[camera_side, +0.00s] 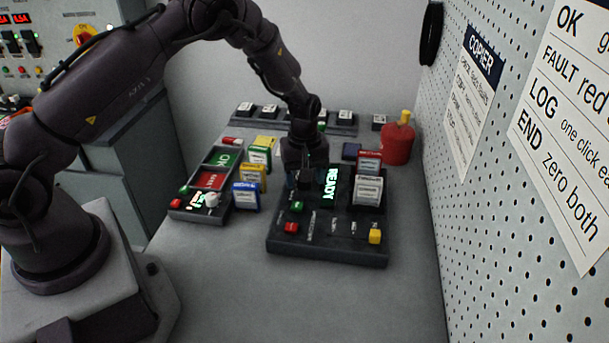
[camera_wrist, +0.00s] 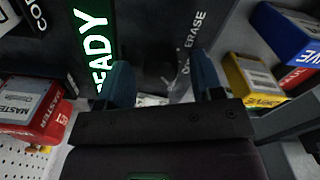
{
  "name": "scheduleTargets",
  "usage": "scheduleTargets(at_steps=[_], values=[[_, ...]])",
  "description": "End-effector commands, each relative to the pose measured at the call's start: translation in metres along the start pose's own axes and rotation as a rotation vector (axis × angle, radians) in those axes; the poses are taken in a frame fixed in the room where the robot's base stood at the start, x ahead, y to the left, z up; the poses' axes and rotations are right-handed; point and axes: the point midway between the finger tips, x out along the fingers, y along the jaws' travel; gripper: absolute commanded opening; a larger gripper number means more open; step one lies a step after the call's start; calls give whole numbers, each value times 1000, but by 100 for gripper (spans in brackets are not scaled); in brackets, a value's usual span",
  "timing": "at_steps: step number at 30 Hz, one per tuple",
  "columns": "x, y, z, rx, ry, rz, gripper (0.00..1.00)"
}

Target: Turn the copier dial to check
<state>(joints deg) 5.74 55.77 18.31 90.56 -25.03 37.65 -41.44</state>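The copier (camera_side: 330,248) is a black box in the middle of the table with a lit green READY display (camera_side: 330,184). The display also shows in the wrist view (camera_wrist: 93,40), left of my fingers. My gripper (camera_side: 306,180) points down over the copier's far left part. In the wrist view my gripper (camera_wrist: 165,82) has two blue fingers spread apart, with the word ERASE on the panel beyond them. The dial is not clearly visible. The space between the fingers is dark, so I cannot tell whether they touch it or where it points.
The copier has a red button (camera_side: 291,227), a green button (camera_side: 297,206) and a yellow button (camera_side: 375,236). A white-labelled cartridge (camera_side: 367,190) stands in it. Left is a smaller panel (camera_side: 200,211) beside several cartridges. A red can (camera_side: 398,143) stands back right. The front table is clear.

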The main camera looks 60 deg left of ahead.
Motion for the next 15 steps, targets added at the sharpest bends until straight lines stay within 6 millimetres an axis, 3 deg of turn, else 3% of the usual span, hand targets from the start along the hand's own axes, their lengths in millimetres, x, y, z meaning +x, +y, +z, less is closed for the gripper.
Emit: scheduleTargets(at_steps=[8, 15], values=[[-3, 0, 0, -2, -1, 0, 60], [-41, 1, 0, -1, 1, 5, 60]])
